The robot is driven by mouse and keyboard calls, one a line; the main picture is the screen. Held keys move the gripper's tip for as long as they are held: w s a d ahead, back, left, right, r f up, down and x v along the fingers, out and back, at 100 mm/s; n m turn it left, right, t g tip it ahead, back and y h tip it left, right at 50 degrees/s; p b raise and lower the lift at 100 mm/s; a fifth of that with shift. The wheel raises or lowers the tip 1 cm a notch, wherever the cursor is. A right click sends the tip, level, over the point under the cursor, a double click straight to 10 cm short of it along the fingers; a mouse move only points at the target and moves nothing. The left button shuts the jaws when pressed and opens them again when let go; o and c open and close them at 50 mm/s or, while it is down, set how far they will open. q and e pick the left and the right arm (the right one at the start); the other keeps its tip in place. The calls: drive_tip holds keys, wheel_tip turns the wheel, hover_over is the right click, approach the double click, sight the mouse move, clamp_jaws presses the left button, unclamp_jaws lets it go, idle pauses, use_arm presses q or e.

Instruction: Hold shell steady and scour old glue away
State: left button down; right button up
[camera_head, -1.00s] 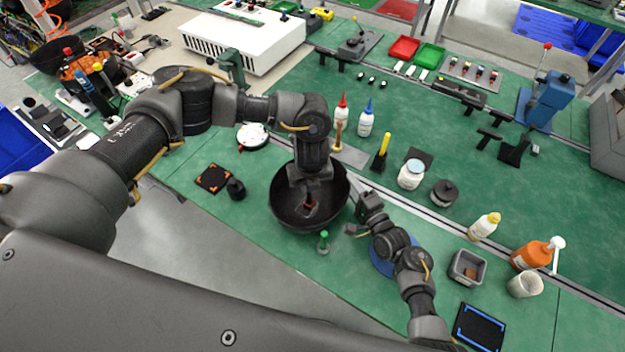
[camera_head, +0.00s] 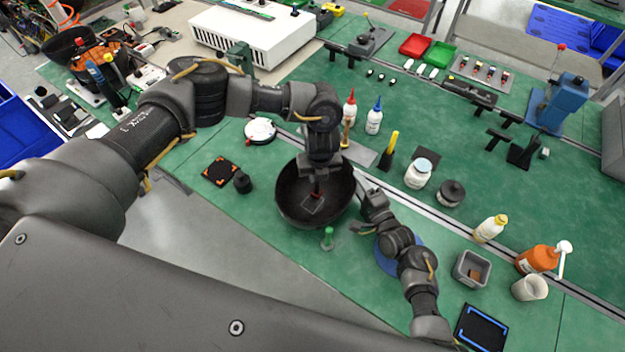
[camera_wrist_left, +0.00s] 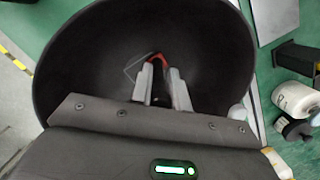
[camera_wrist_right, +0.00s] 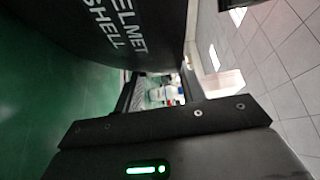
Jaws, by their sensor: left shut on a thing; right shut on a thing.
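The helmet shell (camera_head: 290,203) is a black bowl, open side up, on the green bench. My left gripper (camera_head: 319,172) reaches down inside it, shut on a small tool with red on it (camera_head: 317,189). In the left wrist view, the tool's red part (camera_wrist_left: 157,57) shows between the fingertips (camera_wrist_left: 158,72); the rest is hidden. A thin pale square outline, perhaps the old glue (camera_head: 312,206), lies on the shell's inner floor beside the tool. My right gripper (camera_head: 365,208) is shut on the shell's right rim. The right wrist view shows the shell's lettered outer wall (camera_wrist_right: 120,35).
A black pad with orange corners (camera_head: 220,172) and a small black pot (camera_head: 243,183) lie left. Glue bottles (camera_head: 374,118), a white jar (camera_head: 418,173) and a grey bin (camera_head: 471,270) stand to the right.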

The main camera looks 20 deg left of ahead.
use_arm(q)
drive_tip(key=shift+w+d, duration=0.15)
drive_tip(key=shift+w, duration=0.3)
use_arm(e)
drive_tip(key=shift+f, duration=0.1)
use_arm(q)
drive_tip(key=shift+s+r, duration=0.1)
drive_tip(key=shift+s, duration=0.5)
drive_tip(key=s+a+r, duration=0.2)
drive_tip(key=s+r, duration=0.2)
drive_tip(key=r, duration=0.4)
drive_tip(key=shift+s, duration=0.3)
use_arm(e)
drive_tip(key=o, duration=1.2)
drive_tip(key=shift+c, duration=0.2)
